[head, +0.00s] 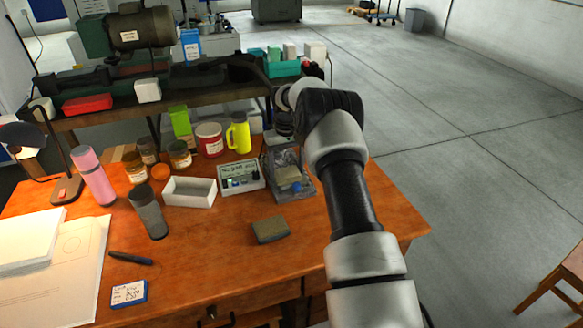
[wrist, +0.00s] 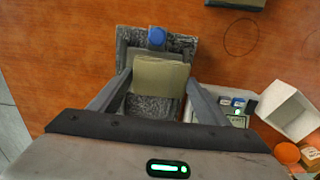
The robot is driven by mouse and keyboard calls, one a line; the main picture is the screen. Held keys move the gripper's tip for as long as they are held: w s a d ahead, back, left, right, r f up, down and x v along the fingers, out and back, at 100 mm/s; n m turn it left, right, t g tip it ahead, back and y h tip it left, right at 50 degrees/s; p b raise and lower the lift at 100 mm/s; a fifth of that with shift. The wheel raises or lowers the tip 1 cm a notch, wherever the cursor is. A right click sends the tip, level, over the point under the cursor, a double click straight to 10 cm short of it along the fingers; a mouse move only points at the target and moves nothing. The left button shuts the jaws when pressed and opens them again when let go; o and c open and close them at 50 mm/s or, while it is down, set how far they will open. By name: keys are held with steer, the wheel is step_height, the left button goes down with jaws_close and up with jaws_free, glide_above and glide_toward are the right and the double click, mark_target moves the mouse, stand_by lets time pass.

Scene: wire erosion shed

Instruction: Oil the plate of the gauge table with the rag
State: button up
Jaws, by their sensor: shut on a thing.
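The gauge table (wrist: 185,45) is a small speckled grey plate with a blue knob (wrist: 156,38) at one end, on the wooden bench. It also shows in the head view (head: 303,194), partly behind my gripper. The rag (wrist: 160,76) is a folded tan pad, seen over the middle of the plate; it shows in the head view (head: 289,176) too. My gripper (wrist: 160,80) is shut on the rag, one finger on each side. I cannot tell whether the rag touches the plate. Part of the plate is hidden under the rag.
A grey-brown block (head: 270,229) lies in front of the gauge table. A labelled case (head: 240,176) and a white open box (head: 189,192) stand just left of it. The front right bench top is clear.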

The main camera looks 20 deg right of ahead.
mark_target(296, 170)
steer(key=shift+a, duration=1.4)
steer(key=shift+f, duration=0.1)
steer(key=shift+d+f, duration=0.1)
steer(key=shift+d, duration=4.15)
steer(key=shift+a+r, duration=0.2)
steer(key=shift+a, duration=0.85)
steer(key=shift+a+r, duration=0.15)
steer(key=shift+a, duration=0.9)
steer(key=shift+a+f+b, duration=0.1)
steer(key=shift+a+b, duration=0.25)
steer(key=shift+a, duration=1.85)
steer(key=shift+r+p, duration=1.7)
steer(key=shift+r, duration=1.3)
